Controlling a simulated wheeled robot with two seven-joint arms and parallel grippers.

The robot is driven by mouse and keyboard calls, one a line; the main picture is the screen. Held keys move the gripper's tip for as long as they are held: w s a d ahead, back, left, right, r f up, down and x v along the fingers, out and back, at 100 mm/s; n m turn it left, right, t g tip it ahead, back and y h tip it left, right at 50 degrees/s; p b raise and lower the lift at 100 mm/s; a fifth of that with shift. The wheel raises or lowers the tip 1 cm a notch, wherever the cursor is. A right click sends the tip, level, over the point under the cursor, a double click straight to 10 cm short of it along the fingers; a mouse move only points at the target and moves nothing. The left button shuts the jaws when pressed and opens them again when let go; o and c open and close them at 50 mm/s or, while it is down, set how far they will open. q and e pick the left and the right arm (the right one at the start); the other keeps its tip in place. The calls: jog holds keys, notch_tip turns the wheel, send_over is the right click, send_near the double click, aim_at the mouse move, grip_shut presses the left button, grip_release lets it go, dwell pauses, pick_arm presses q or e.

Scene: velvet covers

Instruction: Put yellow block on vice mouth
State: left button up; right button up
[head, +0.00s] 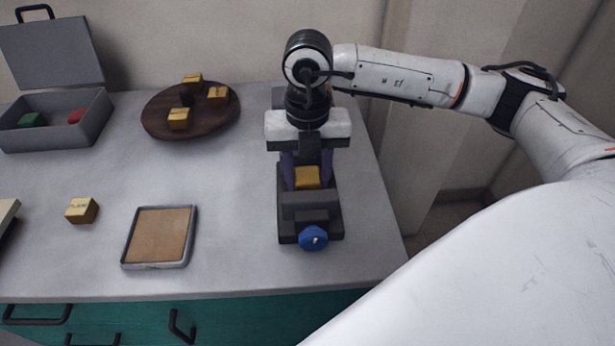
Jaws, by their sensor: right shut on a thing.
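The vice (310,213) is dark grey with a blue knob (313,238) at its front, and stands at the right part of the counter. A yellow block (307,177) is at the vice mouth, between the fingers of my right gripper (307,172). The gripper points down from above and is shut on this block. I cannot tell whether the block touches the vice. Another yellow block (81,210) with dark markings lies on the counter at the left. My left gripper is not in view.
A round dark wooden tray (155,122) at the back holds several yellow blocks. An open grey box (62,136) at the back left holds a green thing (32,120) and a red thing (76,116). A grey-rimmed tan tray (160,237) lies left of the vice. Bare counter (220,175) lies between.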

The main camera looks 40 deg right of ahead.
aim_at(308, 177)
jog(key=shift+f, duration=0.2)
jog(key=o, duration=1.2)
jog(key=shift+c, duration=0.2)
jog(key=shift+r, duration=0.1)
notch_tip(308, 177, up, 12)
jog(key=shift+r, duration=0.15)
